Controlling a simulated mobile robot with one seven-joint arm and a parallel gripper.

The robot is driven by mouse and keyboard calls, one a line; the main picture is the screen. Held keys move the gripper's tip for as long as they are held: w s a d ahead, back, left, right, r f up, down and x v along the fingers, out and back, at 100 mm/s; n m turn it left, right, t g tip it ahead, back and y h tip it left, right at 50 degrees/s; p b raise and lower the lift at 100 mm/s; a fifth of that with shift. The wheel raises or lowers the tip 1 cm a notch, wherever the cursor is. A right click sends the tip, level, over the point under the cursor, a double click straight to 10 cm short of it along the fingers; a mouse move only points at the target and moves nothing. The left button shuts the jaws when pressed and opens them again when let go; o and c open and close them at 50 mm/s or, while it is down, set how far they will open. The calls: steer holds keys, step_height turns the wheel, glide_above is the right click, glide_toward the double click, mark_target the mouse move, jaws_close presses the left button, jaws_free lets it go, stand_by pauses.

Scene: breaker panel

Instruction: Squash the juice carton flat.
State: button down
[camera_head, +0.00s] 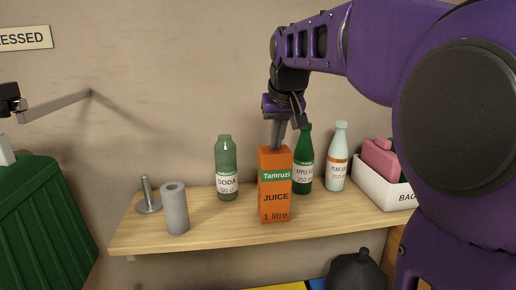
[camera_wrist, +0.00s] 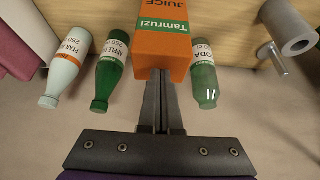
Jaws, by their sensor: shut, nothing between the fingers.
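The juice carton (camera_head: 275,190) is a tall orange box with a green "Tamruzi" label. It stands upright at full height on the wooden shelf, near its front edge. It also shows in the wrist view (camera_wrist: 174,48) at the top middle. My gripper (camera_head: 277,146) is shut and empty, pointing down at the carton's top. In the wrist view the closed fingers (camera_wrist: 160,75) reach the carton's top edge. I cannot tell whether they touch it or are just above or behind it.
On the shelf (camera_head: 150,235) a soda bottle (camera_head: 226,170) stands left of the carton. A green bottle (camera_head: 304,165) and a pale bottle (camera_head: 337,160) stand right. A grey roll (camera_head: 174,210) and metal stand (camera_head: 147,198) are at left, a white box (camera_head: 375,190) at right.

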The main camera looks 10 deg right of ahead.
mark_target(276, 169)
steer(key=shift+f, duration=0.2)
steer(key=shift+f+b, duration=2.8)
steer(key=shift+f, duration=0.8)
steer(key=shift+r+p, duration=2.25)
steer(key=shift+r, duration=0.35)
